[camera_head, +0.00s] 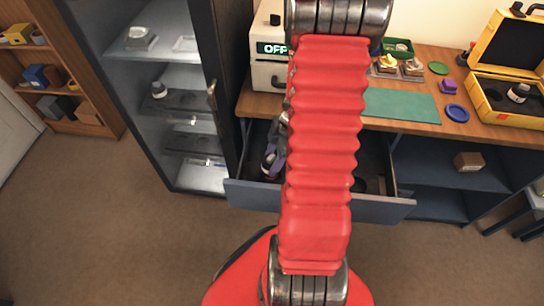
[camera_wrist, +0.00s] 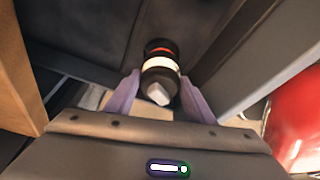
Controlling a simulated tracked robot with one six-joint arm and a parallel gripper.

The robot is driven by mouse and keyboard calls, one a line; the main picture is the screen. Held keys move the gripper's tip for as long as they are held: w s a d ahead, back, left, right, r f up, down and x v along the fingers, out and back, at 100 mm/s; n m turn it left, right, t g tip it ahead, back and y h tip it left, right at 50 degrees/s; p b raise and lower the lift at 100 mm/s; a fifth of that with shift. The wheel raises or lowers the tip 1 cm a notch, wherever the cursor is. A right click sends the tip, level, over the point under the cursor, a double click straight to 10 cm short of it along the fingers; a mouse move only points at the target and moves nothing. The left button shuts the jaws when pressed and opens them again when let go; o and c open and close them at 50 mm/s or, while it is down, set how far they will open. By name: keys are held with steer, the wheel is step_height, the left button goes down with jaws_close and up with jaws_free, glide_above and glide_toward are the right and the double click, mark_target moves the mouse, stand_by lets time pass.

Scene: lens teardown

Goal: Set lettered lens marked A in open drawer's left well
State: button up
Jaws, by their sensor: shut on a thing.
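A small black lens (camera_wrist: 161,54) with a white band and a red ring sits between the purple fingers of my gripper (camera_wrist: 160,88) in the wrist view. My gripper is shut on it; no letter on it can be read. In the head view my gripper (camera_head: 271,163) is at the left part of the open drawer (camera_head: 250,196), low behind its front panel. The lens is a small dark and white shape there. I cannot tell whether it touches the drawer floor. My red arm hides the drawer's middle. A dark round well (camera_head: 358,184) shows right of the arm; the left well is not clearly visible.
A glass-fronted cabinet (camera_head: 203,95) with shelves stands close left of the drawer. The wooden bench top (camera_head: 425,125) above holds a green mat (camera_head: 400,105), a blue ring (camera_head: 457,113) and an open yellow case (camera_head: 505,120) with another lens (camera_head: 518,93). A white machine (camera_head: 268,70) reads OFF.

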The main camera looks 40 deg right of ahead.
steer(key=shift+f, duration=0.8)
steer(key=shift+f, duration=1.55)
stand_by(0.7)
steer(key=o, duration=1.1)
steer(key=shift+o, duration=0.5)
steer(key=shift+o, duration=1.1)
steer(key=shift+w+r, duration=0.1)
steer(key=shift+r, duration=4.4)
